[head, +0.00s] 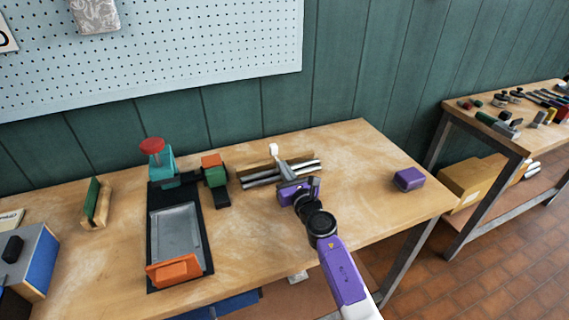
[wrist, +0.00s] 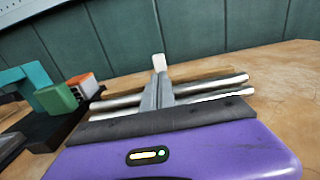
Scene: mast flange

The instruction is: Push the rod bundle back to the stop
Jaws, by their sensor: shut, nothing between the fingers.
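The rod bundle (head: 262,179) is a few silver rods lying side by side on the wooden bench, roughly left to right in the head view. The rods also show in the wrist view (wrist: 225,83). A brown wooden strip (head: 258,168) lies along their far side. My gripper (head: 275,152) is shut and empty. Its narrow fingers with a pale tip reach over the rods, and the tip (wrist: 158,63) shows beyond them in the wrist view. I cannot tell whether the fingers touch the rods. The gripper body hides part of the near rods.
A green and orange block piece (head: 213,172) stands left of the rods. Left of it is a black fixture with a grey tray (head: 178,236), a teal post and a red knob (head: 152,146). A purple block (head: 409,179) lies at right. Bare bench lies between it and the rods.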

